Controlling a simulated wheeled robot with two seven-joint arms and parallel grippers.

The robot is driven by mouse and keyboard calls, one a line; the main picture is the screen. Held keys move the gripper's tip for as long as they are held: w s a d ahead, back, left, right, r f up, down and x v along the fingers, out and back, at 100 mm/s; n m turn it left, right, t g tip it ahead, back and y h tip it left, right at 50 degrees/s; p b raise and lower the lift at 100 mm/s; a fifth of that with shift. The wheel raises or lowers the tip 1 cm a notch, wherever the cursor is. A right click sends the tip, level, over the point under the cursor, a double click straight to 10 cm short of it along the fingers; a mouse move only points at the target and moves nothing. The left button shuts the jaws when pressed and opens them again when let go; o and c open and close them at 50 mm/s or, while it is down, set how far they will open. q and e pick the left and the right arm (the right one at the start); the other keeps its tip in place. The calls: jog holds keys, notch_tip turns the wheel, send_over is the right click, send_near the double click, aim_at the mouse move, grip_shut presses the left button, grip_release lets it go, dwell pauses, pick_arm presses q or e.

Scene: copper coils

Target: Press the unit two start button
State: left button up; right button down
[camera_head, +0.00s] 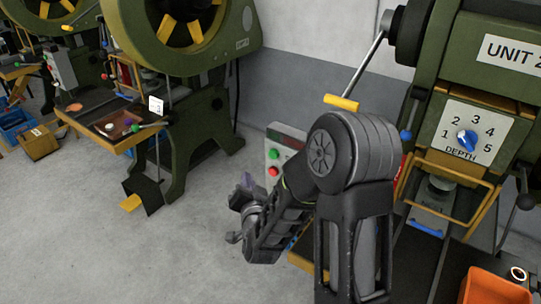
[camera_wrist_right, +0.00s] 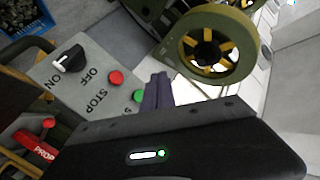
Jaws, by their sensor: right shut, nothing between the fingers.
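The unit two press (camera_head: 440,60) stands at the right in the head view, with a "UNIT 2" sign. Left of it, partly behind my right arm, is a grey control box (camera_head: 285,133) with a green button (camera_head: 274,155) and a red button (camera_head: 272,171). In the right wrist view a grey panel (camera_wrist_right: 75,95) carries a red button (camera_wrist_right: 116,77) by the word STOP and a green button (camera_wrist_right: 138,96). My right gripper (camera_head: 246,181) is shut and empty. Its purple fingers (camera_wrist_right: 158,90) appear close beside the green button; contact cannot be told. My left gripper is out of view.
The panel also has a black ON/OFF switch (camera_wrist_right: 70,59). Another green press (camera_head: 190,60) stands at the left in the head view. An orange bin (camera_head: 495,288) is at lower right. The floor between is clear.

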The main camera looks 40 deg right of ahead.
aim_at(273, 154)
jog(key=w+d, duration=0.2)
jog(key=d, duration=0.6)
jog(key=shift+w+d, duration=0.2)
jog(key=shift+d, duration=0.05)
dwell(1.9)
jog(key=shift+w+d+b, duration=0.15)
jog(key=shift+d+b, duration=0.25)
jog(key=shift+b, duration=0.1)
